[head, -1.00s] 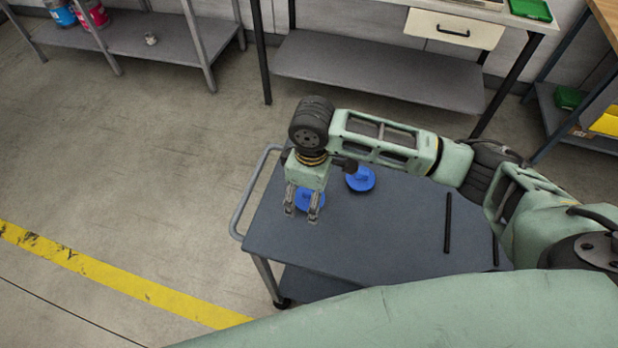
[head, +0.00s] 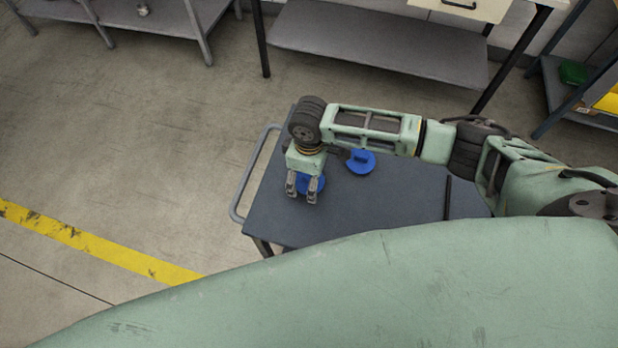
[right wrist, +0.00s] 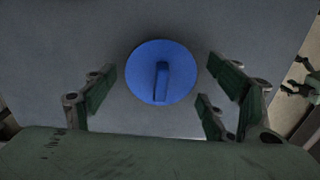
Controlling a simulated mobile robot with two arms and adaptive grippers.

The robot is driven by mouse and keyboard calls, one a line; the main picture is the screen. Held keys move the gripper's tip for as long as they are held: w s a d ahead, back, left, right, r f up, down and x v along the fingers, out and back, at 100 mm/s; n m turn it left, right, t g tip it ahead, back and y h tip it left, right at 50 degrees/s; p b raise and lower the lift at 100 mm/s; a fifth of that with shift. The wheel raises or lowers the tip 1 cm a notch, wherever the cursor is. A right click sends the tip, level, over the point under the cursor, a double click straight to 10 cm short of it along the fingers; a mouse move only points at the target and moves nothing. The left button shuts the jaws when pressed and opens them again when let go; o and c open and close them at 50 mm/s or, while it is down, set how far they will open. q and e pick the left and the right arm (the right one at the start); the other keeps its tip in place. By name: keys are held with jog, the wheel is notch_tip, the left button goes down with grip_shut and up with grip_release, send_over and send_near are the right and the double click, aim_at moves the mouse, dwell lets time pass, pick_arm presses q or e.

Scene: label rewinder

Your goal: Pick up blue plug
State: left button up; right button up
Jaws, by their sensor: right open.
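A blue plug (head: 309,183), a round disc with a raised grip bar, lies on the dark grey cart top (head: 400,210) near its left end. A second blue plug (head: 361,162) lies to its right, behind my forearm. My right gripper (head: 302,197) points down over the left plug, its fingers apart and partly hiding it. In the right wrist view the plug (right wrist: 162,72) sits centred between the open fingers (right wrist: 160,95), with clear space on both sides and its bar upright in the picture. My left gripper is not in view.
A black rod (head: 447,198) lies on the cart's right part. The cart's handle (head: 250,175) is at its left end. A grey shelf bench (head: 380,58) stands behind. The floor left of the cart is clear, with a yellow line (head: 90,243).

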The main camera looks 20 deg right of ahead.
jog(key=shift+c, duration=0.3)
jog(key=c, duration=0.9)
jog(key=shift+c, duration=0.5)
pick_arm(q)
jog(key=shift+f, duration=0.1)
pick_arm(e)
jog(key=shift+r, duration=0.15)
